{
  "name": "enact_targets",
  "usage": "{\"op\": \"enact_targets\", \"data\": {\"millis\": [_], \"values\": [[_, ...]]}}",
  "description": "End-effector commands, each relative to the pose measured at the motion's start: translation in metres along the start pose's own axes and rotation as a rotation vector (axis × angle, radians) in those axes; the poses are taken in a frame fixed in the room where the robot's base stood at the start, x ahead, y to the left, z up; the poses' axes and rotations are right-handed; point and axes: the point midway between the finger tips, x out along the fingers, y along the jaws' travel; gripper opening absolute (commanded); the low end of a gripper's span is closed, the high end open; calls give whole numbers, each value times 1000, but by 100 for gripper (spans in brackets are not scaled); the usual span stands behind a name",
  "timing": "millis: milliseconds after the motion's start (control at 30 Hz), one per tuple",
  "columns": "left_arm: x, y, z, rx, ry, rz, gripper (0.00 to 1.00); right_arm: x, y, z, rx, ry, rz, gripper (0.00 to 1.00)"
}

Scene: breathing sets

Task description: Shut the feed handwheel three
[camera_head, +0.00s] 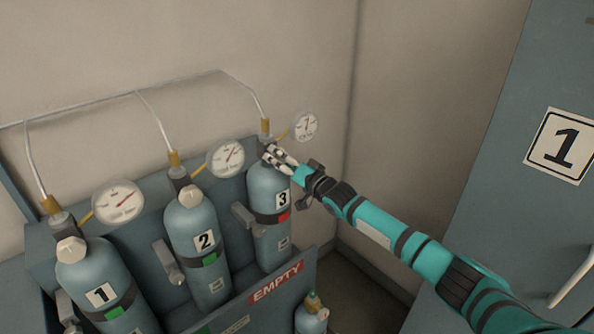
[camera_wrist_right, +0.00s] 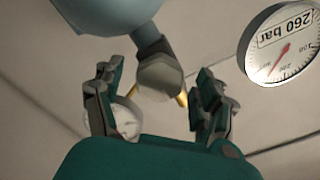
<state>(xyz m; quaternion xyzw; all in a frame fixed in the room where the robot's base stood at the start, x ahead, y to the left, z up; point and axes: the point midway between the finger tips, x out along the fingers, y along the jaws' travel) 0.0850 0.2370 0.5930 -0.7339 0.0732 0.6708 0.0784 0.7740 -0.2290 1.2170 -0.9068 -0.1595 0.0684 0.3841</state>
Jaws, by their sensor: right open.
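Cylinder three (camera_head: 270,222), blue-grey with a "3" label and a red tag, stands at the right end of the row. My right gripper (camera_head: 277,156) is at its top and covers most of the feed handwheel there. In the right wrist view, a pale, faceted handwheel (camera_wrist_right: 162,76) lies between the two spread fingers of my right gripper (camera_wrist_right: 156,80). Gaps show on both sides, so the fingers appear not to touch it. My left gripper is not in view.
Cylinder two (camera_head: 203,255) and cylinder one (camera_head: 98,285) stand to the left, with green tags. A gauge (camera_head: 305,126) sits close beside my right gripper. A panel marked EMPTY (camera_head: 276,283) is in front. A cabinet (camera_head: 500,190) stands at the right.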

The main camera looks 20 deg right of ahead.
Motion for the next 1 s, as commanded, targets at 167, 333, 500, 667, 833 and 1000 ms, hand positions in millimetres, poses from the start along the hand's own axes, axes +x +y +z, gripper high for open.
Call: {"op": "enact_targets", "data": {"millis": [167, 333, 500, 667, 833, 1000], "values": [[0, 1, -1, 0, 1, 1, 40, -38, 2, 1, -1, -2, 2, 73], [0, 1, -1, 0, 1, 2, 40, -73, 2, 1, 0, -2, 2, 73], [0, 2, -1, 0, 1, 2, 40, -96, 1, 0, -1, -2, 3, 73], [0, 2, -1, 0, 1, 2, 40, -104, 0, 0, -1, 0, 1, 73], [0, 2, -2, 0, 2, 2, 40, -105, 0, -1, -1, 0, 1, 73], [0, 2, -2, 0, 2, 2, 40, -105, 0, 0, -1, 0, 1, 73]]}}
